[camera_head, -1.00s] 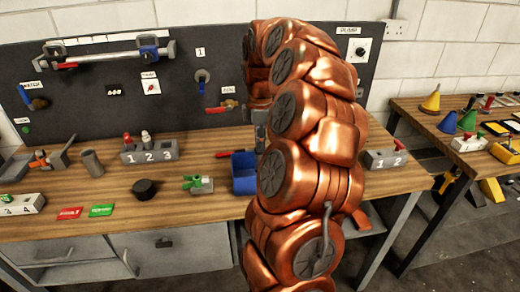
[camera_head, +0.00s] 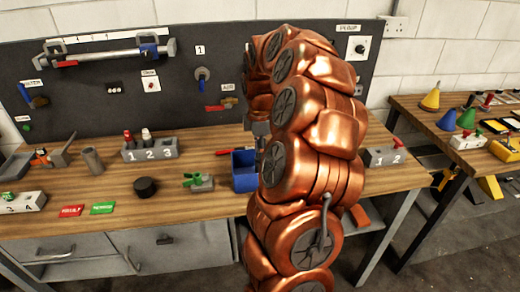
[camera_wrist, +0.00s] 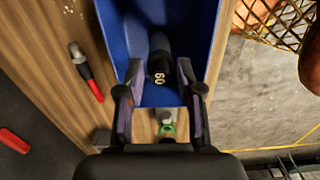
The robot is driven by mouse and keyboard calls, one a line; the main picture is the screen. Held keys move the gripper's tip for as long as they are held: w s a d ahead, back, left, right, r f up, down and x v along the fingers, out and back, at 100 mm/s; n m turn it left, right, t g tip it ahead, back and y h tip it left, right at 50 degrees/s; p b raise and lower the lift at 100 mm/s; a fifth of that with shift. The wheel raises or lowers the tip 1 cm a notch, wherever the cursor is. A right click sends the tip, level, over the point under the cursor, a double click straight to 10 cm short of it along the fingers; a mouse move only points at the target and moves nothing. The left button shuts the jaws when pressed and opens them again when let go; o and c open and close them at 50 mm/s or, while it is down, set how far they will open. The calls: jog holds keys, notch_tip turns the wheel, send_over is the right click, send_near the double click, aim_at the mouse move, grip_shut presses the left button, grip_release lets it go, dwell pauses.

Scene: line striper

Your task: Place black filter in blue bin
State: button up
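The blue bin (camera_head: 244,180) stands on the bench left of my arm; it fills the upper middle of the wrist view (camera_wrist: 207,35). A dark cylindrical piece marked "60" (camera_wrist: 160,64) is inside the bin, between and beyond my fingers. A short black cylinder (camera_head: 145,188) sits on the bench left of the bin. I cannot tell which of these is the black filter. My gripper (camera_wrist: 159,94) is open over the bin's near end, its fingers apart and clear of the marked piece. In the head view my arm mostly hides the gripper.
A green-topped fitting (camera_head: 197,182) stands close to the bin's left. A red-handled tool (camera_wrist: 86,72) lies beside the bin. A numbered block (camera_head: 150,150) stands further back. A second bench (camera_head: 455,150) is at the right, across a floor gap.

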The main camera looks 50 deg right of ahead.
jog(key=shift+o, duration=0.4)
notch_tip(320, 180, up, 12)
jog(key=b, duration=0.2)
dwell(0.5)
jog(key=shift+r, duration=0.1)
jog(key=s+a+f+m, duration=0.2)
jog(key=s+a, duration=0.1)
jog(key=a, duration=0.9)
jog(key=s+a+f+m, duration=0.1)
jog(key=s+a, duration=0.2)
jog(key=a, duration=0.8)
jog(key=s+a+f+m+g, duration=0.1)
jog(key=s+a+f+m, duration=0.2)
jog(key=s, duration=0.6)
jog(key=s+a+f+m, duration=0.4)
jog(key=s+a+f, duration=0.2)
jog(key=s+f, duration=0.1)
jog(key=shift+s+a+g, duration=0.35)
jog(key=shift+s+g, duration=0.05)
jog(key=shift+s, duration=0.45)
